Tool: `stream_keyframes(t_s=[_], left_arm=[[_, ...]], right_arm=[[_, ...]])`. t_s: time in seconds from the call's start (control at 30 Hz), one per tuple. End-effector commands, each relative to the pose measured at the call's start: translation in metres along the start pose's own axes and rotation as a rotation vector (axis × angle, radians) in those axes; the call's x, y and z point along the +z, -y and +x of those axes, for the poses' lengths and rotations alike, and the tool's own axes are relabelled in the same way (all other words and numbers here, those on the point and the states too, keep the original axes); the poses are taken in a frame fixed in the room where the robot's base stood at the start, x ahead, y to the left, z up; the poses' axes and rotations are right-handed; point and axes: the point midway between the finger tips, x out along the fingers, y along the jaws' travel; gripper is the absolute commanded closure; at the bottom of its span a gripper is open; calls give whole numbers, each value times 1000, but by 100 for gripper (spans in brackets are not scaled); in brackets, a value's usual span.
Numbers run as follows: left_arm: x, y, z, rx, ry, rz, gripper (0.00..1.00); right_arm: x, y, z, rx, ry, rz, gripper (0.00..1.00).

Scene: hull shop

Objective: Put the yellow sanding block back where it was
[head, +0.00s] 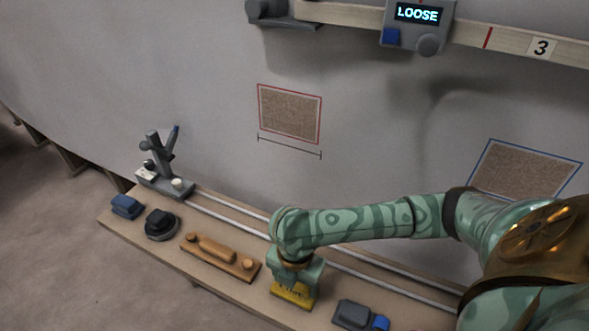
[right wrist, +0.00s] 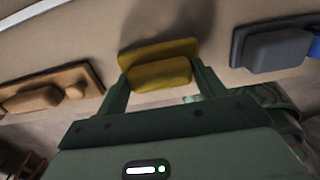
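The yellow sanding block (head: 292,294) is at the front of the long wooden bench (head: 222,281), between a wooden long block and a grey-and-blue block. My right gripper (head: 296,280) points down over it and hides its upper part. In the right wrist view the yellow block (right wrist: 160,75) lies between the two fingertips (right wrist: 161,78), which sit against the sides of its raised grip. I cannot tell whether its base rests on the bench or hangs just above it. My left gripper is out of view.
Along the bench stand a blue block (head: 126,206), a round dark sander (head: 161,225), the wooden long block (head: 220,256) and the grey-and-blue block (head: 358,315). Rails (head: 232,216) run behind them.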

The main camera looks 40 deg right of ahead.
Motion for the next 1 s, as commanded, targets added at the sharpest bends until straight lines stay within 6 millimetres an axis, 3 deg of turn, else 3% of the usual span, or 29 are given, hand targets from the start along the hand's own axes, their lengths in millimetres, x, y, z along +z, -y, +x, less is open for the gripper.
stream_keyframes(t_s=[0.07,0.37,0.47,0.8,1.0], left_arm=[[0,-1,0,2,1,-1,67],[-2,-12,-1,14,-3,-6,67],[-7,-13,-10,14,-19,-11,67],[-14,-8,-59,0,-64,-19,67],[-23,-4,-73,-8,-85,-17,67]], right_arm=[[0,0,0,-1,0,0,10],[0,0,-2,0,0,0,10],[0,0,-16,5,2,0,10],[1,-1,-97,8,3,1,10],[0,0,-120,2,1,1,10]])
